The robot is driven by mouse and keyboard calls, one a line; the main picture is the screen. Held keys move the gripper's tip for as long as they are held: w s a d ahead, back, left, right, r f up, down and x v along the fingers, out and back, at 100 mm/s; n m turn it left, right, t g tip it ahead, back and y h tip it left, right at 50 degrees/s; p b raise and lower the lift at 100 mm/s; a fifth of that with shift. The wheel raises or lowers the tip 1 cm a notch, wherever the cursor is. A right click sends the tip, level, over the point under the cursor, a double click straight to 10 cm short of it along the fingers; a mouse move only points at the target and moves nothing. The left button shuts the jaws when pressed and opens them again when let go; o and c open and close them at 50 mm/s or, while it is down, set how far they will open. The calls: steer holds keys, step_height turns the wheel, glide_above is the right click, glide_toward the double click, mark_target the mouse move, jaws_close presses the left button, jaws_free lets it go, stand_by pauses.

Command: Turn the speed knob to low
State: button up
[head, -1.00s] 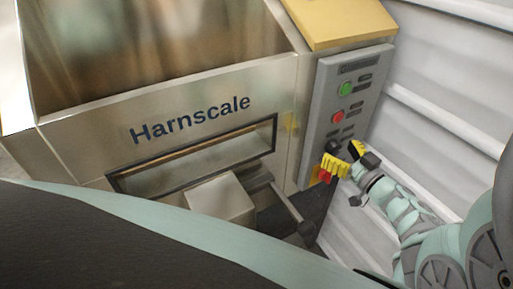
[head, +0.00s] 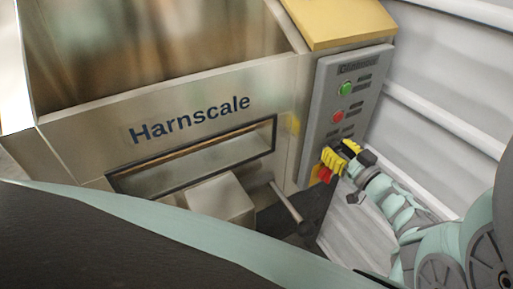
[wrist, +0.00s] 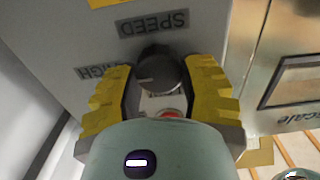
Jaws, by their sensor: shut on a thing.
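The dark round speed knob (wrist: 160,70) sits on the grey control panel (wrist: 60,40), under an upside-down SPEED label (wrist: 153,23) in the wrist view. A HIGH label (wrist: 97,72) shows at the knob's left; another label below the knob is too covered to read. A short light mark shows on the knob's lower left face. My gripper (wrist: 160,82), with yellow fingers, is shut on the knob, one finger on each side. In the head view my gripper (head: 342,156) is at the panel's lower part and hides the knob.
Green (head: 346,89) and red (head: 338,118) buttons are above my gripper on the panel. A red control (head: 325,174) is just below it. The Harnscale hopper (head: 80,150) stands to the left, with a handle bar (head: 287,203). A ribbed white wall (head: 440,75) is close on the right.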

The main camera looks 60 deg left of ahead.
steer(key=shift+c, duration=1.2)
steer(key=n+b, duration=0.3)
steer(key=n, duration=0.1)
steer(key=shift+s+f, duration=0.1)
steer(key=shift+f, duration=0.1)
steer(key=n+b, duration=0.3)
steer(key=n, duration=0.2)
steer(key=shift+f+b, duration=0.15)
steer(key=shift+b, duration=0.15)
steer(key=n+b, duration=0.5)
steer(key=shift+s+f, duration=0.1)
steer(key=n+b, duration=0.2)
steer(key=shift+n+b, duration=0.3)
steer(key=shift+n, duration=0.1)
steer(key=shift+r+n+b, duration=0.2)
steer(key=shift+n+b, duration=0.2)
steer(key=shift+n, duration=0.1)
